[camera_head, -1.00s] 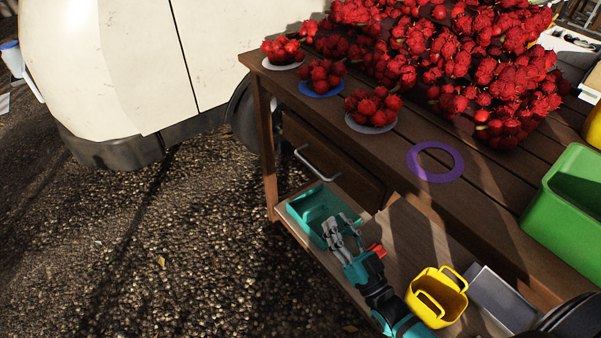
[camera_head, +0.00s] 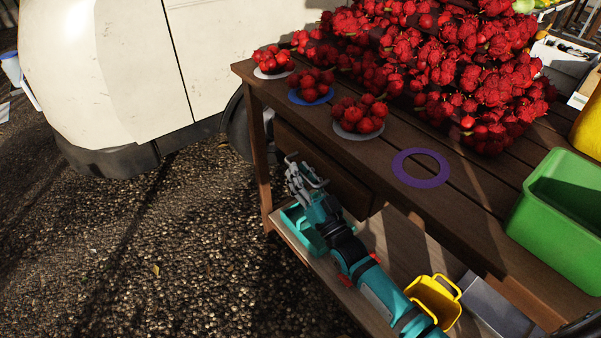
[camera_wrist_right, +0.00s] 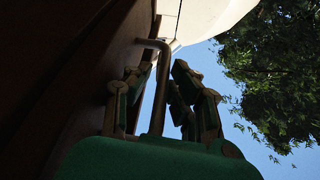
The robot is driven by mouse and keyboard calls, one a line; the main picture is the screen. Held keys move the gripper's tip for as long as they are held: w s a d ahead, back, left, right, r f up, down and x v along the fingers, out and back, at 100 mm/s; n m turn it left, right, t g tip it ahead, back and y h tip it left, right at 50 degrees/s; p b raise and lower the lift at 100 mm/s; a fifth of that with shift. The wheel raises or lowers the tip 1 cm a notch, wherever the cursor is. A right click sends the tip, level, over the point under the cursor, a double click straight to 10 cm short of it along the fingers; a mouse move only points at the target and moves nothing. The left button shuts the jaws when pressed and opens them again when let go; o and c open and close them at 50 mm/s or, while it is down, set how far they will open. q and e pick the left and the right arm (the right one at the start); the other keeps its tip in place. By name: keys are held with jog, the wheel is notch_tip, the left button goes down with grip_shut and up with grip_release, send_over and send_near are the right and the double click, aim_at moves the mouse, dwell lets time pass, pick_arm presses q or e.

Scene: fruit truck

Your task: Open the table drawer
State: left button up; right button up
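The wooden drawer (camera_head: 346,186) is under the tabletop and looks shut in the head view. Its handle is mostly hidden behind my right gripper (camera_head: 303,172) there. In the right wrist view the metal handle (camera_wrist_right: 160,85) stands between the two fingers of my right gripper (camera_wrist_right: 160,90). The fingers are open, with a gap on each side of the bar. No clear contact shows. My left gripper is not in view.
A teal container (camera_head: 297,225) and a yellow basket (camera_head: 435,298) are on the lower shelf. Gravel ground at left is clear.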

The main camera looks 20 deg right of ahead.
jog(key=shift+w+a, duration=0.2)
jog(key=shift+w, duration=0.1)
grip_shut()
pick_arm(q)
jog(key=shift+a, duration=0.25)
pick_arm(e)
jog(key=shift+s+a, duration=0.1)
jog(key=shift+a, duration=0.05)
